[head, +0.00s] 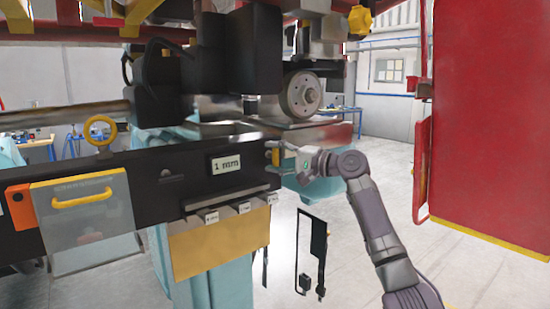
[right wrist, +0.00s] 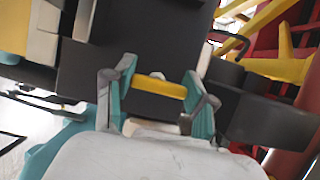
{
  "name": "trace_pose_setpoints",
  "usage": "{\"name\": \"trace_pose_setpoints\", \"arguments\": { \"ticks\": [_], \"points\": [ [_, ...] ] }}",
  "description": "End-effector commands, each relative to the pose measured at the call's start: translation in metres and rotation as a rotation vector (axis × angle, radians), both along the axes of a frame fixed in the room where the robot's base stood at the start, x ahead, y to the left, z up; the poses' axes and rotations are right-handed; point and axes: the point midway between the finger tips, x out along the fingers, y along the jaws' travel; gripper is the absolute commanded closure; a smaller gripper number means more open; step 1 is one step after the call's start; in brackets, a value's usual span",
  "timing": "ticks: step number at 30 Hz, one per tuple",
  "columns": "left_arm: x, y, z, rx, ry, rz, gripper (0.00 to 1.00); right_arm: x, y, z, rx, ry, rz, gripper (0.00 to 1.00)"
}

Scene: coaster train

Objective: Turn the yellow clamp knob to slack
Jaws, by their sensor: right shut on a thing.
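The yellow clamp knob (right wrist: 160,88) shows in the right wrist view as a short yellow bar against a dark block. My right gripper (right wrist: 158,90) has its two teal-padded fingers at the two ends of the bar and is shut on it. In the head view my right gripper (head: 277,156) reaches in from the right to the right end of a long black beam (head: 150,182). The knob there is mostly hidden by the fingers. The knob's turn angle is hard to read. My left gripper is not in view.
A "1 mm" plate (head: 225,164) is on the beam. Several labelled blocks (head: 239,207) sit below it, over a tan panel (head: 222,250). A yellow ring (head: 100,130) and a clear box with a yellow handle (head: 82,198) are at left. A red panel (head: 488,115) stands at right.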

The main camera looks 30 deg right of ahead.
Motion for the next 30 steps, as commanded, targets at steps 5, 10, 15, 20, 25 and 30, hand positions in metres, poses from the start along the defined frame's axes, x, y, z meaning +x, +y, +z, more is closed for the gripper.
{"name": "trace_pose_setpoints", "arguments": {
  "ticks": [5, 10, 15, 20, 25, 30],
  "points": [
    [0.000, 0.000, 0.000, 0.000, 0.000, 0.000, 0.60, 0.000, 0.000, -0.001, -0.004, 0.001, 0.000, 0.80],
    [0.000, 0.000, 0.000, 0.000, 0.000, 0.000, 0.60, 0.000, 0.000, -0.001, -0.002, 0.001, 0.000, 0.19],
    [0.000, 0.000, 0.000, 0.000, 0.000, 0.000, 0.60, 0.000, 0.000, -0.001, -0.001, 0.000, 0.000, 0.19],
    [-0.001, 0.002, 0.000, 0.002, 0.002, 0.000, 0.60, -0.002, -0.001, 0.000, 0.000, 0.000, 0.000, 0.19],
    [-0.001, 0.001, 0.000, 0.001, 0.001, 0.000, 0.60, -0.019, -0.011, -0.001, -0.001, 0.000, -0.002, 0.19],
    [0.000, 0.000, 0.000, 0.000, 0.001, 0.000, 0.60, -0.051, -0.027, -0.002, -0.004, 0.003, -0.003, 0.19]
  ]
}}
